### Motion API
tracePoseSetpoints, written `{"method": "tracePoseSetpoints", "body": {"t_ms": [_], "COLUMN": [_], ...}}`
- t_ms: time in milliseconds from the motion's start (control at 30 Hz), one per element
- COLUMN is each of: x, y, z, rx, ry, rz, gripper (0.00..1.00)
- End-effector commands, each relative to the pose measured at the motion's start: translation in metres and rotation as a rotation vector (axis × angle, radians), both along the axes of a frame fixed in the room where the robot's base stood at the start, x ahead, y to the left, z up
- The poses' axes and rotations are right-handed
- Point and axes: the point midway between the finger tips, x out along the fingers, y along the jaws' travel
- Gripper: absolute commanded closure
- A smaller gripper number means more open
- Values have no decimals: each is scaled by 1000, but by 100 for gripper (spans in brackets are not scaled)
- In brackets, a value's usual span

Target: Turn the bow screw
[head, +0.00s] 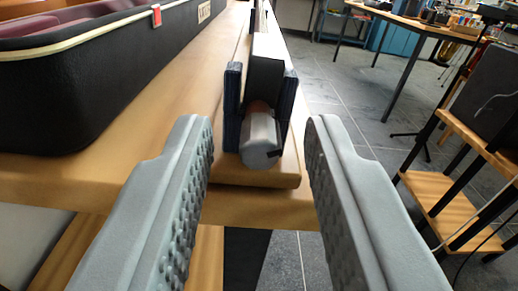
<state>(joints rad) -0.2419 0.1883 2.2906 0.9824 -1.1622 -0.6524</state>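The bow screw (261,141) is a short grey cylinder at the near end of the bow. Its round end faces me. The bow's frog end (265,77) is a dark block behind it, held between two dark upright pads (233,108) of a wooden holder (258,176) on the bench. The bow runs away from me and its far part is hard to make out. My gripper (260,135) is open and empty, with one textured grey finger on each side of the screw. Both fingers are apart from it.
A black instrument case (75,95) with a dark red lining and pale trim stands on the wooden bench (165,145) at left. The bench's front edge is close below the screw. A wooden shelf (470,180) stands at right; grey tiled floor (345,100) lies between.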

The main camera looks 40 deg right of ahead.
Motion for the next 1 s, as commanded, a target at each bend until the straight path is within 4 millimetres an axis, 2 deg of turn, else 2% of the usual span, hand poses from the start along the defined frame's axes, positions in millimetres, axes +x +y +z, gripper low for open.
{"method": "tracePoseSetpoints", "body": {"t_ms": [33,133,167,567,1000], "x": [0,0,0,0,-1], "y": [0,0,0,0,-1], "z": [0,0,0,0,0], "rx": [0,0,0,43,318], "ry": [0,0,0,-31,-230], "rz": [0,0,0,0,0], "gripper": [79,99,100,100,100]}}
